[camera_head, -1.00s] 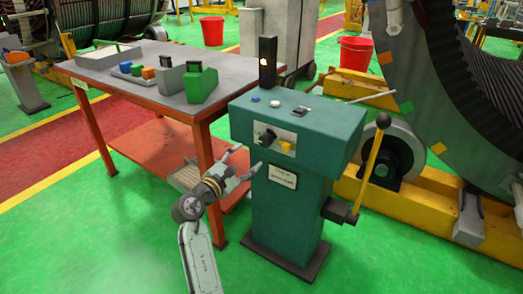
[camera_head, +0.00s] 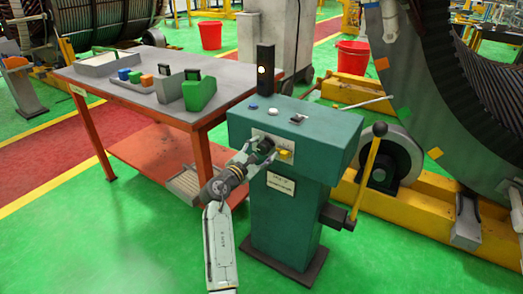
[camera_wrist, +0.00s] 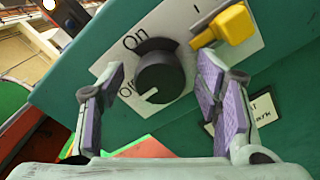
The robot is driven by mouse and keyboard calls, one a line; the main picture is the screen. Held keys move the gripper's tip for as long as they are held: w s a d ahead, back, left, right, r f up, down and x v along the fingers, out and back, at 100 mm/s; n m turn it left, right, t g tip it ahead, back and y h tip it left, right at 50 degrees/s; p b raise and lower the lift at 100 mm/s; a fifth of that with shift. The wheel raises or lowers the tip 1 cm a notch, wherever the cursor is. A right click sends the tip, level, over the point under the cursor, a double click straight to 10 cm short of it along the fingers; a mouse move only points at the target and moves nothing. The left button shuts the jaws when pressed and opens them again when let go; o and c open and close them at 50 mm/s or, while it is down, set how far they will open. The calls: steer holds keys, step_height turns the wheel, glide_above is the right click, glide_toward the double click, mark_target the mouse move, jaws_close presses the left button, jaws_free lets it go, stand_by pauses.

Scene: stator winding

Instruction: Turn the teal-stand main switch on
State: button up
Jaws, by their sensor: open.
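The teal stand (camera_head: 285,190) stands at the centre of the head view. Its front panel carries a black rotary main switch (camera_wrist: 160,77) on a white plate marked "On" at the top and "Off" at the lower left. The knob's white line points down-left, at the "Off" side. A yellow knob (camera_wrist: 233,25) sits to its right and also shows in the head view (camera_head: 284,154). My gripper (camera_wrist: 157,95) is open, with one purple-padded finger on each side of the black knob. I cannot tell whether either finger touches it. In the head view my gripper (camera_head: 255,152) partly covers the switch.
A lever with a yellow handle (camera_head: 367,172) rises on the stand's right side. A dark signal post with a lit lamp (camera_head: 264,70) stands behind the panel. An orange-legged table (camera_head: 120,90) with small coloured items is at left. Green floor is clear in front.

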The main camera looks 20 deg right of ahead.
steer(key=shift+c, duration=0.4)
steer(key=c, duration=1.1)
steer(key=m+b, duration=0.1)
steer(key=m, duration=0.1)
steer(key=m+b, duration=0.2)
steer(key=shift+s+f, duration=0.1)
steer(key=shift+f, duration=0.1)
steer(key=m+b, duration=0.3)
steer(key=m, duration=0.1)
steer(key=shift+f+m+b, duration=0.15)
steer(key=shift+m+b, duration=0.15)
steer(key=shift+b, duration=0.1)
steer(key=m+b, duration=0.4)
steer(key=m, duration=0.1)
steer(key=shift+f+b, duration=0.1)
steer(key=shift+b, duration=0.25)
steer(key=shift+m+b, duration=1.5)
steer(key=shift+m, duration=0.6)
